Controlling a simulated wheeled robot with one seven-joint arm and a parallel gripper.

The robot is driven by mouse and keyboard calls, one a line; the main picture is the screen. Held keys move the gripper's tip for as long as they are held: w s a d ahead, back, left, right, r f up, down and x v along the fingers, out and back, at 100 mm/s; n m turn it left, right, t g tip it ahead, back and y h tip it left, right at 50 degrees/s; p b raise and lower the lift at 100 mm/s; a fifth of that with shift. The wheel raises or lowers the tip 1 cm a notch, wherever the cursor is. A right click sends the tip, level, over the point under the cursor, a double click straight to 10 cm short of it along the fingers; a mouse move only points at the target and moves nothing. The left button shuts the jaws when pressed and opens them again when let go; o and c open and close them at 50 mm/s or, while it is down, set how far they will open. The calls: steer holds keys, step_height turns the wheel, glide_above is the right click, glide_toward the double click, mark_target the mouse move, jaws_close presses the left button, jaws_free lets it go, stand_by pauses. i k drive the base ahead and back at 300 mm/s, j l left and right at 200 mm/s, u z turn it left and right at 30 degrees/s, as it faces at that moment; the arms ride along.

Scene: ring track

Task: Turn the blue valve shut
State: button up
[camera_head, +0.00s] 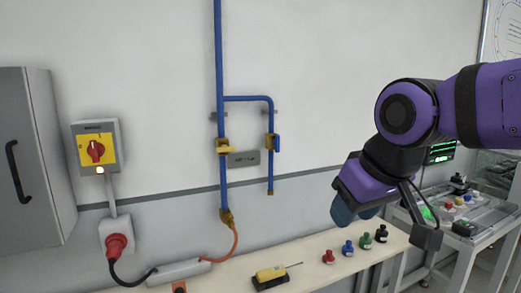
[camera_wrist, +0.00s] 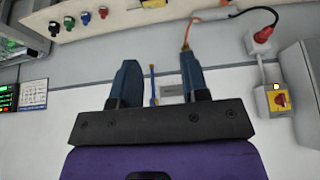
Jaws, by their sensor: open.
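The blue valve (camera_head: 277,142) has a short blue handle on a brass body. It sits on the right, shorter branch of the blue pipe, and its handle hangs vertical, in line with the pipe. My gripper (camera_head: 357,210) is open and empty, to the right of the valve and lower in the head view, apart from it. In the wrist view, which is upside down, my gripper's two fingers (camera_wrist: 158,82) stand apart. The blue branch pipe (camera_wrist: 153,86) shows between them at a distance; the valve handle is not clear there.
A red switch (camera_head: 96,151) and grey cabinet (camera_head: 36,160) are further left. The bench (camera_head: 225,281) below holds a yellow tool (camera_head: 271,272) and several coloured knobs. The wall before the valve looks clear.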

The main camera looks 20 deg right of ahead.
mark_target(276, 142)
steer(key=i+j, duration=0.2)
steer(key=j, duration=0.15)
steer(key=i+j, duration=0.25)
steer(key=i+j+z, duration=0.1)
steer(key=j, duration=0.4)
steer(key=i+j, duration=0.3)
